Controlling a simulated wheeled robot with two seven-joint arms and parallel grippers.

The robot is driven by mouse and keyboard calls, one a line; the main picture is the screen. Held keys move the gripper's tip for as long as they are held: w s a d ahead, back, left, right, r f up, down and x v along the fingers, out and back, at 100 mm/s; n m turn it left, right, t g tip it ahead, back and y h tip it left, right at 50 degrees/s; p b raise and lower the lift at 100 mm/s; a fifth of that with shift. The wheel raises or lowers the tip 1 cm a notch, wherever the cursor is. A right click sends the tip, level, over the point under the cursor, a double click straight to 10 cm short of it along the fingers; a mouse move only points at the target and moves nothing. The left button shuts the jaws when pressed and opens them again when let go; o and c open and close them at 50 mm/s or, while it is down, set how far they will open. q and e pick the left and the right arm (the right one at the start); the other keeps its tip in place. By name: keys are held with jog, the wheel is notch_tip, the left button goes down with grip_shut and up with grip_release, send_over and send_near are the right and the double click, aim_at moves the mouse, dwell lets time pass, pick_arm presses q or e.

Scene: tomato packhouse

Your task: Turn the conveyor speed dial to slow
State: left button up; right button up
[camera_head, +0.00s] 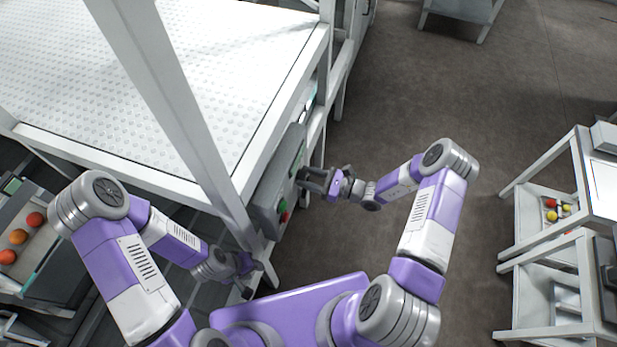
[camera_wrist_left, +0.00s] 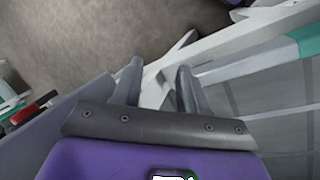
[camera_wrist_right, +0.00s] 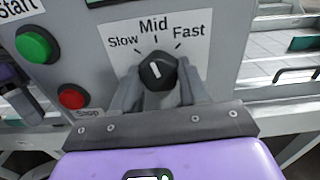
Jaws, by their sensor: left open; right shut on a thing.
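The speed dial (camera_wrist_right: 158,71) is a black knob with a white pointer line, on a grey control panel (camera_wrist_right: 100,20) below the labels Slow, Mid and Fast. The pointer is close to Mid, leaning slightly toward Slow. My right gripper (camera_wrist_right: 158,90) is shut on the dial, one finger on each side. In the head view my right gripper (camera_head: 304,180) is at the control box (camera_head: 270,190) on the conveyor's side, and hides the dial. My left gripper (camera_head: 254,279) is open and empty, low beside the conveyor frame. Its spread fingers also show in the left wrist view (camera_wrist_left: 159,82).
A green Start button (camera_wrist_right: 34,45) and a red Stop button (camera_wrist_right: 72,97) are left of the dial. A white conveyor frame post (camera_head: 185,110) rises between my arms. A shelved cart (camera_head: 560,200) stands at right. The floor between is clear.

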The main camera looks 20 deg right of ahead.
jog(key=n, duration=0.7)
dwell(0.7)
jog(key=o, duration=1.1)
jog(key=shift+c, duration=0.2)
jog(key=shift+d, duration=0.1)
jog(key=v, duration=0.7)
jog(key=shift+s+d, duration=0.15)
jog(key=shift+d, duration=0.05)
